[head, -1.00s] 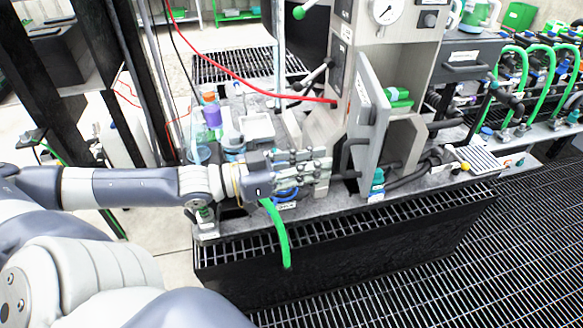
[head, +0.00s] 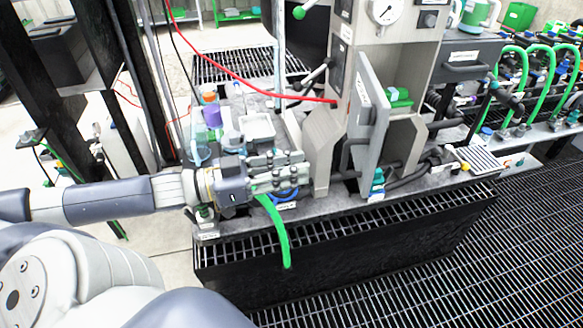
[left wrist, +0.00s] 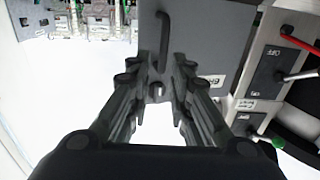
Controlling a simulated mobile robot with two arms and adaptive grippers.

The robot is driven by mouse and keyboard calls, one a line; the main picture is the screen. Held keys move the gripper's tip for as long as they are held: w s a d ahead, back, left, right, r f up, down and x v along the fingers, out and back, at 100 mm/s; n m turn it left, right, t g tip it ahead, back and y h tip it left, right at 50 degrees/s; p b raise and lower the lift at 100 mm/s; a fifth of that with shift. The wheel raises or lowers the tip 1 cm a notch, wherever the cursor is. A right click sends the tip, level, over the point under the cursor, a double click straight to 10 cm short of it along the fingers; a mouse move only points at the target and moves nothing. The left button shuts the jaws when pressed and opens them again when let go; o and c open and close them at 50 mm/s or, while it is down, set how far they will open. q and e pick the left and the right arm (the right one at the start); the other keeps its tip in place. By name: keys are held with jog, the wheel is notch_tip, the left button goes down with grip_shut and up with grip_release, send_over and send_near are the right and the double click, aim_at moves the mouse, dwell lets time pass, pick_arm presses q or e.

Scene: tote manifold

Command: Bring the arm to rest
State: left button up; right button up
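My left gripper (head: 304,170) is at the left of the grey cabinet's open door (head: 371,130), above the bench edge, with a gap between its fingertips and the door's dark handle (head: 347,154). In the left wrist view the two fingers of the gripper (left wrist: 172,62) stand apart with nothing visibly held between them. A grey panel (left wrist: 205,40) with a dark bar handle (left wrist: 163,38) lies beyond them there. My right gripper is not in view.
A green hose (head: 275,230) hangs over the bench front near my gripper. A purple-topped bottle (head: 212,116) and a white tray (head: 257,128) stand behind it. A red cable (head: 250,84) runs to the cabinet. Dark floor grating (head: 430,265) lies in front.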

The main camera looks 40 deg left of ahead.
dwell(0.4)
pick_arm(q)
jog(key=s+a+f+n+g+y, duration=0.1)
jog(key=s+a+f+n+y, duration=0.15)
jog(key=f+y, duration=0.45)
jog(key=s+a+f+n+g+y, duration=0.2)
jog(key=a+f+n+y, duration=0.1)
jog(key=f, duration=0.8)
jog(key=s+d+f+g, duration=0.4)
jog(key=s+d, duration=0.1)
jog(key=d, duration=0.3)
jog(key=s+d+f+g, duration=0.4)
jog(key=s+d+f, duration=0.15)
jog(key=d, duration=0.25)
notch_tip(320, 180, down, 22)
jog(key=s+f+g, duration=0.1)
jog(key=s+a+f+g, duration=0.1)
jog(key=s+a+f, duration=0.2)
jog(key=s+f, duration=1.5)
jog(key=shift+m+g+y, duration=0.3)
jog(key=shift+m, duration=0.15)
